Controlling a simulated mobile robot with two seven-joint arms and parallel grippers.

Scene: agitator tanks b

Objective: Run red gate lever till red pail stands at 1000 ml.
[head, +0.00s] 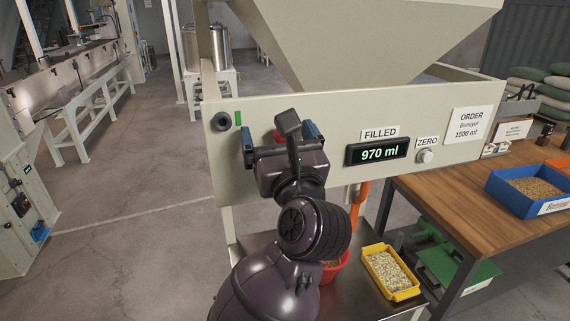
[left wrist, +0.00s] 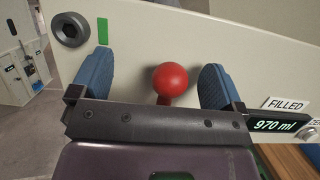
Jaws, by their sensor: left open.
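The red gate lever's ball knob (left wrist: 170,79) shows between the blue fingers of my left gripper (left wrist: 157,76) in the left wrist view. Those fingers are open, one on each side of the knob, with gaps on both sides. In the head view my left gripper (head: 280,134) is at the hopper's front panel (head: 340,118) and hides most of the lever. The FILLED display (head: 378,151) reads 970 ml. The red pail (head: 334,270) stands below on the metal shelf, partly hidden by my left arm; its fill level cannot be judged directly. My right gripper is not in view.
A yellow tray (head: 366,259) of grain sits right of the pail. A blue bin (head: 497,191) stands on the wooden table. An orange-red handle (head: 357,205) hangs below the panel.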

